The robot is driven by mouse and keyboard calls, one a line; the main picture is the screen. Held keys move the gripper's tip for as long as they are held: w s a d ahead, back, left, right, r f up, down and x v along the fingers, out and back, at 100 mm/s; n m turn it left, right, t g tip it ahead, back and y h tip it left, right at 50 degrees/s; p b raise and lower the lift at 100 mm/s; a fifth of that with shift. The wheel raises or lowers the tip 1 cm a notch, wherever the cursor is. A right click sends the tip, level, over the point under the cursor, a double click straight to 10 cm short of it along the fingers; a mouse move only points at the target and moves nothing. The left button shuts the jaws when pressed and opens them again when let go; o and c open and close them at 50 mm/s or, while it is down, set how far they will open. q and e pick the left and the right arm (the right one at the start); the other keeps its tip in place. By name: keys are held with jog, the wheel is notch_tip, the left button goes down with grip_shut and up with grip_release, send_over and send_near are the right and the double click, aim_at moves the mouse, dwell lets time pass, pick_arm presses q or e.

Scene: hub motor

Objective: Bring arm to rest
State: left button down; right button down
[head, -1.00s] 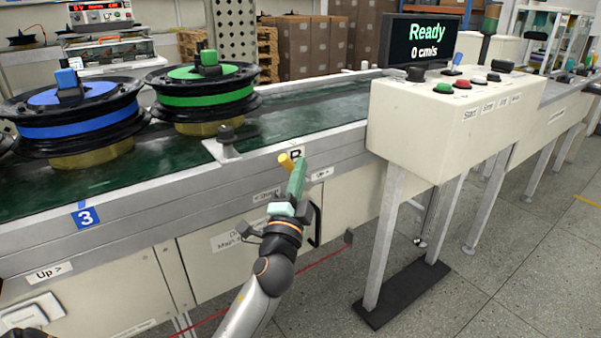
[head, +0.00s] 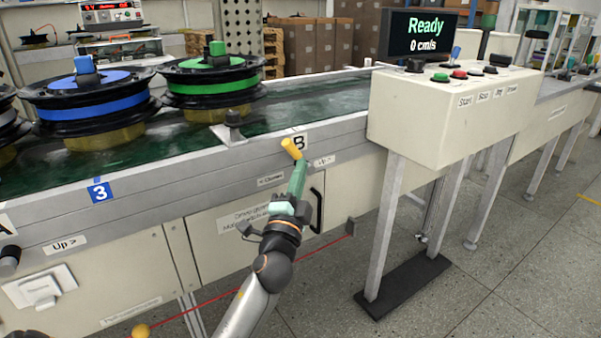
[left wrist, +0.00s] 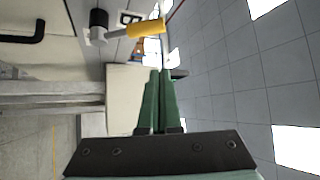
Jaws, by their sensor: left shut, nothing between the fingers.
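My left gripper (head: 299,166) is in front of the conveyor's side, its green fingers pointing up and pressed together with nothing between them. In the left wrist view the shut fingertips (left wrist: 159,72) also show. A yellow lever handle (head: 291,148) by the "B" label is just above the fingertips in the head view. In the left wrist view the yellow handle (left wrist: 146,28) is on a grey stem and appears apart from the fingers. My left arm comes up from the bottom edge. My right gripper is not in view.
The conveyor (head: 330,100) carries a blue-topped reel (head: 90,104) and a green-topped reel (head: 210,86). A control box (head: 440,115) with buttons stands at the right under a screen (head: 420,36) reading "Ready, 0 cm/s". Floor (head: 500,270) is clear at lower right.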

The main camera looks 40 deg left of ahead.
pick_arm(q)
jog(key=shift+d, duration=0.1)
